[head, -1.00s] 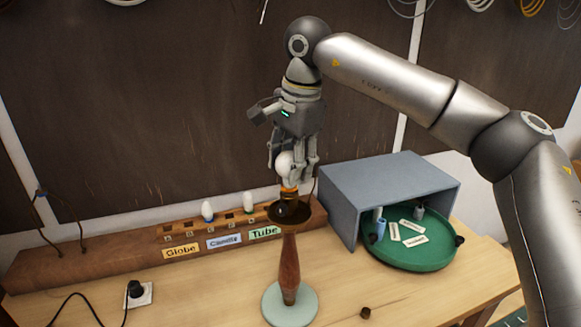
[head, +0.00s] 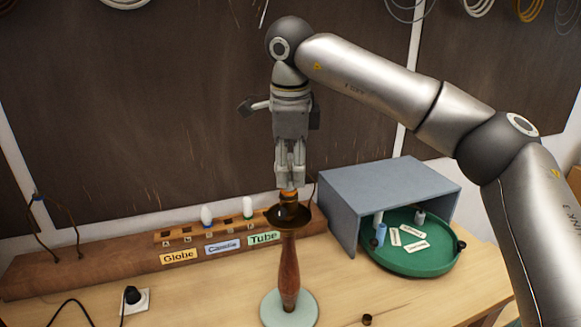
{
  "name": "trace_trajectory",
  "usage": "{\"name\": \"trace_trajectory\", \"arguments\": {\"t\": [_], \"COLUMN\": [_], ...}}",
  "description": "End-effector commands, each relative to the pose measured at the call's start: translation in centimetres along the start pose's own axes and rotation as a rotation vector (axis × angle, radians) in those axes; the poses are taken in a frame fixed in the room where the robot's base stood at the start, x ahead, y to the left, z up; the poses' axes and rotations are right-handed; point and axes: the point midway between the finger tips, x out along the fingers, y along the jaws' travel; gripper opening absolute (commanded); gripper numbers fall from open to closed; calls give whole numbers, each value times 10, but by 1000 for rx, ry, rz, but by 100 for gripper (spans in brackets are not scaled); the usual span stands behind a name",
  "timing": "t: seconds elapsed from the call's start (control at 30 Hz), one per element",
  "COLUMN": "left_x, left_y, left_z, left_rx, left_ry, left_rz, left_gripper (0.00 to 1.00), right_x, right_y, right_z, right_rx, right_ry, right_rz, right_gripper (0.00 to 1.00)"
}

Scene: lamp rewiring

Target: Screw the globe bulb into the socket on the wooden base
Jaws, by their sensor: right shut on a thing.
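The wooden base (head: 289,268) is a turned brown stem on a pale round foot, standing upright on the bench. A dark dish sits at its top, with the brass-coloured socket (head: 288,198) above it. My right gripper (head: 290,178) points straight down right over the socket. Its fingers are shut on the globe bulb, whose white glass the fingers now hide. I cannot tell whether the bulb's cap sits in the socket. My left gripper is not in view.
A wooden rack (head: 130,256) labelled Globe, Candle and Tube stands to the left, holding white bulbs. A grey box (head: 390,185) and a green round tray (head: 425,262) are to the right. A black plug (head: 132,296) is front left. A small brown piece (head: 367,320) lies at the front.

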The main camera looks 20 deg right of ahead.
Motion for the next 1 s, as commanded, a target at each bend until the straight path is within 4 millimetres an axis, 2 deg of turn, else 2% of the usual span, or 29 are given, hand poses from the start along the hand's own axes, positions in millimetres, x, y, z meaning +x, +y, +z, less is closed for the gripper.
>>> {"name": "trace_trajectory", "arguments": {"t": [0.1, 0.47, 1.0], "left_x": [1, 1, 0], "left_y": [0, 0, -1], "left_z": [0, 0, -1], "left_rx": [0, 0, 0], "left_ry": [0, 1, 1], "left_rz": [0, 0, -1], "left_gripper": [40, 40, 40], "right_x": [0, 0, 0], "right_y": [0, 0, 2], "right_z": [0, 0, 2], "right_rx": [68, 100, 731], "right_ry": [12, 18, 135], "right_rz": [-1, 0, 1], "right_gripper": [23, 23, 23]}}
